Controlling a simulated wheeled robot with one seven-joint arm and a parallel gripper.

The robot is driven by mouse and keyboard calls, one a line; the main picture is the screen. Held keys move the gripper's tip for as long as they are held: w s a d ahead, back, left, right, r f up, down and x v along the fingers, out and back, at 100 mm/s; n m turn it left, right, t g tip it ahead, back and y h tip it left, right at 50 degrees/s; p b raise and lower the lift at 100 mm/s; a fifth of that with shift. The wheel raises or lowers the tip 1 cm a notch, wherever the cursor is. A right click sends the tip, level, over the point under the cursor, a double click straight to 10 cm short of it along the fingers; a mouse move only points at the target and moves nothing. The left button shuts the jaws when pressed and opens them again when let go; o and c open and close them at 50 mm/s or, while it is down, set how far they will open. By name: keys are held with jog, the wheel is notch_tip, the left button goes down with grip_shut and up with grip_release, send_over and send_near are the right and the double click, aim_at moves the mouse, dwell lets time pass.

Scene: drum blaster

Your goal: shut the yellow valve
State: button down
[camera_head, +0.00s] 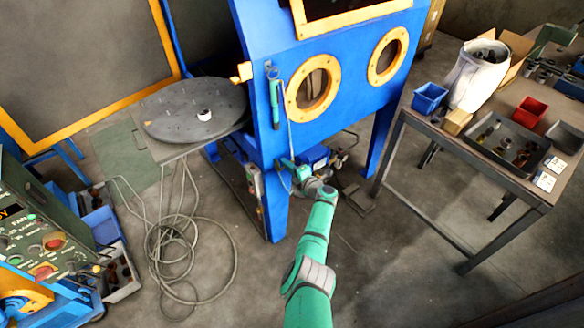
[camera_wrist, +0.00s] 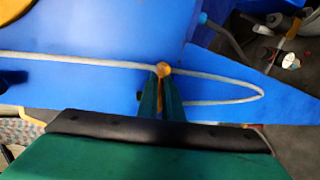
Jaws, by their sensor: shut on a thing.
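In the wrist view, a small yellow-orange piece with a rounded end (camera_wrist: 163,69) sits between my two green fingers. It looks like the handle of the yellow valve. My gripper (camera_wrist: 160,92) is shut on it, in front of the blue cabinet wall. In the head view, my gripper (camera_head: 285,162) is at the lower edge of the blue blasting cabinet (camera_head: 262,140), near its front leg. The valve cannot be made out there. The valve's body is hidden by my fingers and palm.
A pale hose (camera_wrist: 90,62) runs across the blue wall behind my fingers and loops at the right. Pipework (camera_head: 318,158) stands under the cabinet. A workbench (camera_head: 480,165) is at right, a round turntable (camera_head: 190,118) at left. Cables (camera_head: 190,250) lie on the floor.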

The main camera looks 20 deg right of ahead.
jog(key=shift+w+a+f+y, duration=0.1)
jog(key=shift+a+f+y, duration=0.1)
jog(key=shift+a+y, duration=0.35)
jog(key=shift+d+f+m, duration=0.1)
jog(key=shift+f+m, duration=0.1)
jog(key=shift+m, duration=0.2)
jog(key=c, duration=1.9)
grip_release()
jog(key=shift+s+r, duration=0.1)
jog(key=shift+s, duration=0.1)
jog(key=shift+c, duration=0.2)
jog(key=shift+d+h, duration=0.25)
jog(key=shift+r, duration=0.1)
jog(key=v, duration=1)
jog(key=shift+s, duration=0.35)
jog(key=shift+d+r, duration=0.1)
